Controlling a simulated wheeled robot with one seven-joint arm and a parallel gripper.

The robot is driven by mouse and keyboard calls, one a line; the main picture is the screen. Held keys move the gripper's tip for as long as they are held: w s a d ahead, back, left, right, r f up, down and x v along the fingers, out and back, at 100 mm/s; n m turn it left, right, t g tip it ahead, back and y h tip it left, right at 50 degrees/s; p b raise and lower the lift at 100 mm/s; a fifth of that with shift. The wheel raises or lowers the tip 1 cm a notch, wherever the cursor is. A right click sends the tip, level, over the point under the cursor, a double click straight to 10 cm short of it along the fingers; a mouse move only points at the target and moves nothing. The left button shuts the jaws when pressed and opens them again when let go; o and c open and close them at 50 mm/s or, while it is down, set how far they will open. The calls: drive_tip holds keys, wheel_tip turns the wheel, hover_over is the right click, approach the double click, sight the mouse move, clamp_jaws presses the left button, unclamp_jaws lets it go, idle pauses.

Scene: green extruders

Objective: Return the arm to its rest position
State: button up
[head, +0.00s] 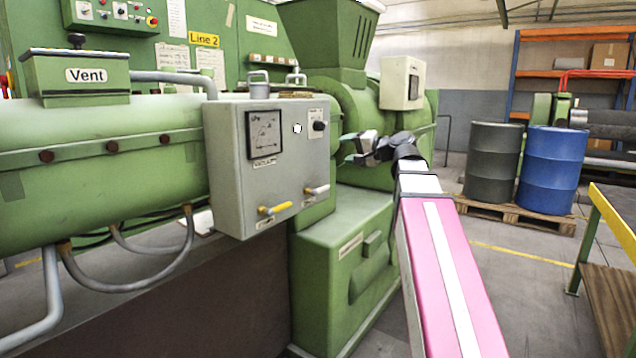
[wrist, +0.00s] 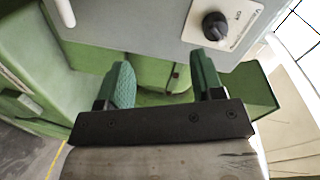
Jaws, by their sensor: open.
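My gripper (head: 349,146) is at the end of my pink and white arm in the head view, just right of the grey gauge box (head: 228,150). In the wrist view my gripper (wrist: 162,82) has two green textured fingers standing apart, with nothing held between them. The grey box (wrist: 150,22) with a black knob (wrist: 214,25) lies beyond the fingertips in that view. From these frames I cannot tell whether the fingers touch the box.
The green extruder (head: 90,150) fills the left, with a yellow lever (head: 275,208) on the gauge box. At right stand a dark drum (head: 493,160) and a blue drum (head: 552,168) on a pallet (head: 515,217). A yellow-edged bench (head: 613,225) is at far right. Open floor lies between.

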wheel_tip(320, 180, down, 32)
drive_tip(key=s+n+g+h, duration=0.1)
drive_tip(key=s+g+h, duration=0.1)
drive_tip(key=g+h, duration=0.4)
drive_tip(key=s+d+f+n+g+h, duration=0.1)
drive_tip(key=s+d+f+g+h, duration=0.1)
drive_tip(key=s+f, duration=0.5)
drive_tip(key=s+d+f+n+g+h, duration=0.2)
drive_tip(key=s+f+h, duration=0.3)
drive_tip(key=f, duration=1.2)
drive_tip(key=shift+s+d+f, duration=0.4)
drive_tip(key=shift+s+d, duration=0.15)
drive_tip(key=shift+s, duration=0.55)
